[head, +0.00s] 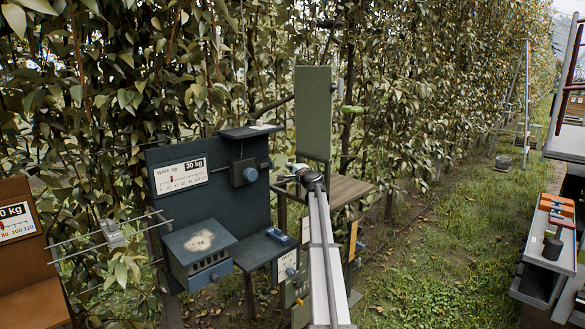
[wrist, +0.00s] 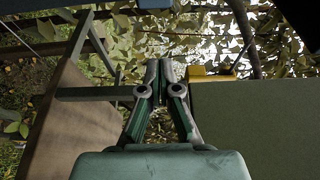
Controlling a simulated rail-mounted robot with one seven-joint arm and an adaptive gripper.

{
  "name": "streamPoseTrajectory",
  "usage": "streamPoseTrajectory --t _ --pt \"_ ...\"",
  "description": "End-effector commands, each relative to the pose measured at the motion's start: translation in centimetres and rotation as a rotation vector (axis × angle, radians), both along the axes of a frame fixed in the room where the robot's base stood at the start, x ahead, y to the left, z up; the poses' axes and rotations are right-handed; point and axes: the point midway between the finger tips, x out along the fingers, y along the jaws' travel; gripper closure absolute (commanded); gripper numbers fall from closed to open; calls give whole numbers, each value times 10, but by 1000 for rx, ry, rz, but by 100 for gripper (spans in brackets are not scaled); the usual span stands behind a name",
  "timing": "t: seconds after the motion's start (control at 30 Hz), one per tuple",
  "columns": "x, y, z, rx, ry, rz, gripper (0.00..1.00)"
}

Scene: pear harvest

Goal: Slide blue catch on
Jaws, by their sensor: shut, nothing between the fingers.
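My gripper (head: 300,172) is at the far end of my outstretched arm in the head view, in front of the foot of an upright green panel (head: 313,112). In the wrist view its fingers (wrist: 159,72) are together and empty. Several small blue parts show in the head view: a blue piece (head: 277,234) on the dark blue stand's shelf, a blue knob (head: 291,271) below it, and a blue part (head: 358,262) right of my arm. I cannot tell which is the catch. My gripper is apart from all three.
The dark blue stand (head: 222,193) with a wire scale is left of my arm. In the wrist view a yellow piece (wrist: 210,74) is close right of the fingers, above a broad greenish surface (wrist: 255,130).

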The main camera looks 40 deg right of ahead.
Motion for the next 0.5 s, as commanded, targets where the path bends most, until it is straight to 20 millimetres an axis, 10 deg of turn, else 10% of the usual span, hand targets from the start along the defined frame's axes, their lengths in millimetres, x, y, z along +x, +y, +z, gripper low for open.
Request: streamPoseTrajectory --t 0.27,0.5 --pt "56 -15 4 0 1 1 100" --pt "45 21 2 1 1 0 100"
